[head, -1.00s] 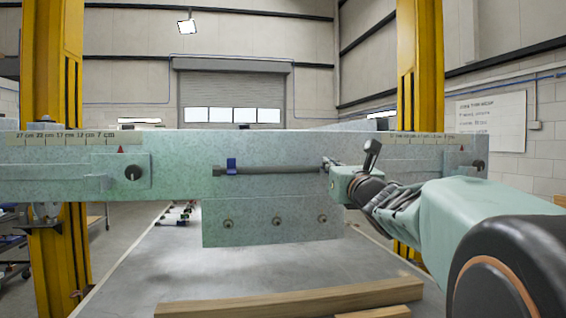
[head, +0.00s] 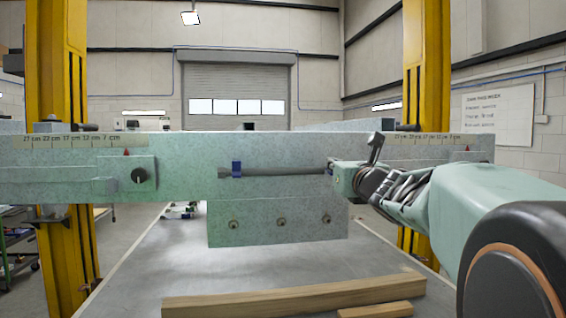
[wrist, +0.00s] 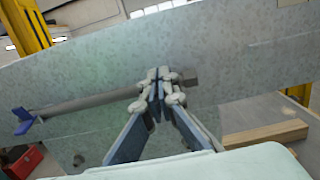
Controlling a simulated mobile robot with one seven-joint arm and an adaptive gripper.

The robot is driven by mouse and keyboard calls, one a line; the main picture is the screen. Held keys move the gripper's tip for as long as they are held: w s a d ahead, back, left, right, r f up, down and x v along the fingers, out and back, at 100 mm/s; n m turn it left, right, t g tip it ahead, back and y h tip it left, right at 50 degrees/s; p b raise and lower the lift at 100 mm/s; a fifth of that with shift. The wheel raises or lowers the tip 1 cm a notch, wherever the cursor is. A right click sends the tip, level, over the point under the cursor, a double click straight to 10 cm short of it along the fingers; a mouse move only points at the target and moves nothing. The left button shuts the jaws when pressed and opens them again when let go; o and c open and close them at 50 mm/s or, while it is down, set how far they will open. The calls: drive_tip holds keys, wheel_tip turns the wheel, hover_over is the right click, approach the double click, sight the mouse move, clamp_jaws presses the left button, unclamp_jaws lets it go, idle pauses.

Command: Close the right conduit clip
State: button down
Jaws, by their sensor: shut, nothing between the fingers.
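A dark grey conduit (head: 280,172) runs level along the front of the pale green beam (head: 180,150). It also shows in the wrist view (wrist: 85,102). A blue clip (head: 236,169) is on the conduit's left end; in the wrist view (wrist: 24,121) its blue tab sticks out from the conduit. My gripper (head: 333,173) is at the conduit's right end. In the wrist view my gripper (wrist: 158,76) has its fingertips together in front of the conduit, near its right end, with nothing held. The right clip is hidden behind the fingers, and its state cannot be made out.
A lower green plate (head: 270,235) with several bolts hangs below the conduit. Wooden blocks (head: 290,297) lie on the grey table (head: 190,265) in front. Yellow posts stand at left (head: 60,100) and right (head: 428,90). A dark knob (head: 139,175) sits on the beam's left.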

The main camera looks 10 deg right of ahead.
drive_tip(key=shift+r+g+p, duration=0.3)
drive_tip(key=shift+g+p, duration=0.2)
drive_tip(key=shift+p, duration=0.45)
drive_tip(key=shift+w+r+p, duration=0.3)
drive_tip(key=shift+r+p, duration=0.05)
drive_tip(key=shift+p, duration=0.4)
idle(0.5)
drive_tip(key=shift+w+r, duration=0.4)
idle(0.8)
drive_tip(key=shift+w+r+b, duration=0.25)
drive_tip(key=shift+w+b, duration=0.05)
drive_tip(key=shift+w, duration=0.2)
drive_tip(key=shift+w+r+b, duration=0.25)
drive_tip(key=shift+w, duration=0.2)
idle(1.1)
